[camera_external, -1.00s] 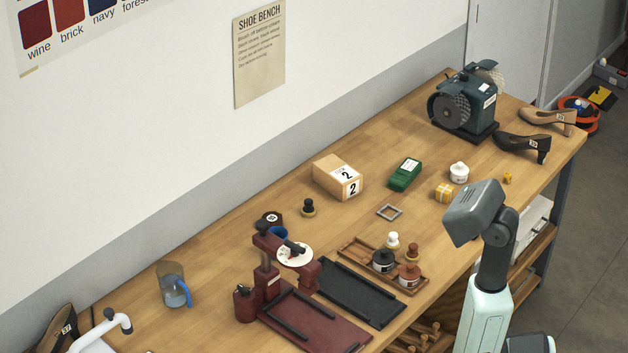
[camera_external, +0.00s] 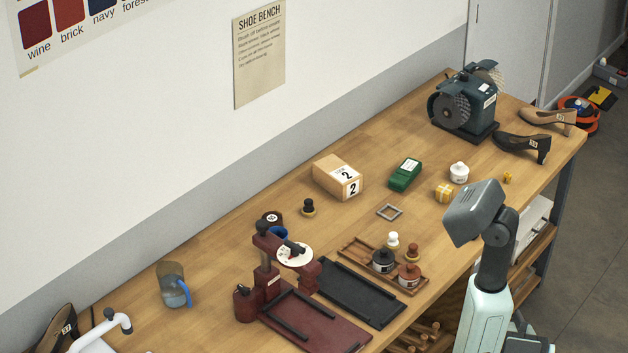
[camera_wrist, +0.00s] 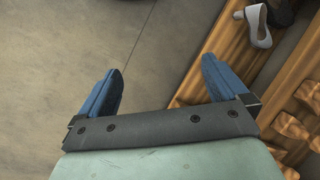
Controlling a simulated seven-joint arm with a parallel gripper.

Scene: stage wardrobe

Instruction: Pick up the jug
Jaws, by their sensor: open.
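The jug (camera_external: 173,285) is a clear, see-through vessel with a blue handle. It stands upright on the wooden workbench (camera_external: 215,265), toward the left end in the external view. My gripper shows in the wrist view (camera_wrist: 160,85) with two blue fingers spread apart and nothing between them. It points down over the floor beside the bench, far to the right of the jug. The gripper's fingers cannot be made out in the external view, and the jug is not in the wrist view.
A dark red press (camera_external: 270,280) and a black tray (camera_external: 360,292) stand right of the jug. A white curved tap-like fixture (camera_external: 115,318) and a dark shoe (camera_external: 58,325) are left of it.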

